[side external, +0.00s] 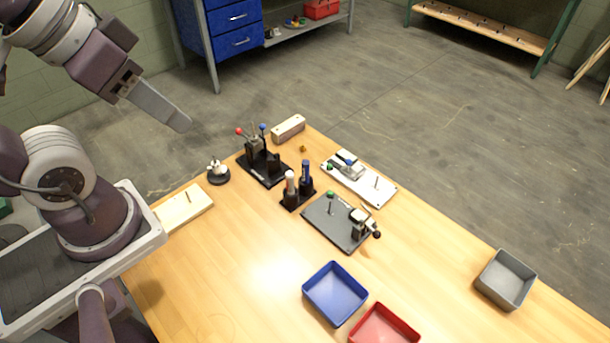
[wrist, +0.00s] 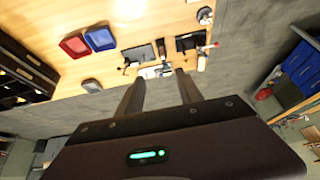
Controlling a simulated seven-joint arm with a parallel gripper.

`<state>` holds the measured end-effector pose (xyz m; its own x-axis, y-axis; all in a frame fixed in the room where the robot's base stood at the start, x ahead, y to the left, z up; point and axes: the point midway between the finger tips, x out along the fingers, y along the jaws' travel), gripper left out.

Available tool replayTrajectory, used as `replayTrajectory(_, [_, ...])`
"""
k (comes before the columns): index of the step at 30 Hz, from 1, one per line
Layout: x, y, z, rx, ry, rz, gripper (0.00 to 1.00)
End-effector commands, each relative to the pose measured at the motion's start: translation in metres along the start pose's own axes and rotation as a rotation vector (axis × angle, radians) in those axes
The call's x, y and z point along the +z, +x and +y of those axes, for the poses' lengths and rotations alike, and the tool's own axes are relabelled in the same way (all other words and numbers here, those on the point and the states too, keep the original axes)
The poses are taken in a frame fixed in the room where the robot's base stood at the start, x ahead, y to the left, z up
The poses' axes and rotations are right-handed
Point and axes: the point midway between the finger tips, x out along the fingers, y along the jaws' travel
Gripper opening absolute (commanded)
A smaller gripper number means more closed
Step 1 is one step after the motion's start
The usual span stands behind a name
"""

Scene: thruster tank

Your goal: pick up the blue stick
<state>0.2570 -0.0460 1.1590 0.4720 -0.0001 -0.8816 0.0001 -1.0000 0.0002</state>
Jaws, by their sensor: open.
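A dark blue stick (side external: 306,174) stands upright in a small black holder (side external: 292,203) on the wooden table. My gripper (side external: 182,122) is raised at the upper left in the side external view, well away from the holder. In the wrist view its two fingers (wrist: 160,76) are apart with nothing between them. The holder is small in the wrist view, and the blue stick cannot be made out clearly there.
A black lever base (side external: 263,167) with red and blue knobs stands left of the holder. A dark plate (side external: 335,225) and a white plate (side external: 365,184) lie to its right. Blue (side external: 335,293), red (side external: 384,326) and grey (side external: 506,279) trays stand farther right.

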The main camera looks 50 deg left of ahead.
Motion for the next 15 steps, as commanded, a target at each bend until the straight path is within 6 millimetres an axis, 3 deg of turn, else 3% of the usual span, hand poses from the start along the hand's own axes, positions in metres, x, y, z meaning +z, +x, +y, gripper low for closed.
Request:
replayTrajectory(11, [-0.001,0.000,0.000,0.000,-0.003,-0.001,0.42])
replayTrajectory(15, [-0.026,0.011,0.002,0.009,-0.125,-0.057,0.42])
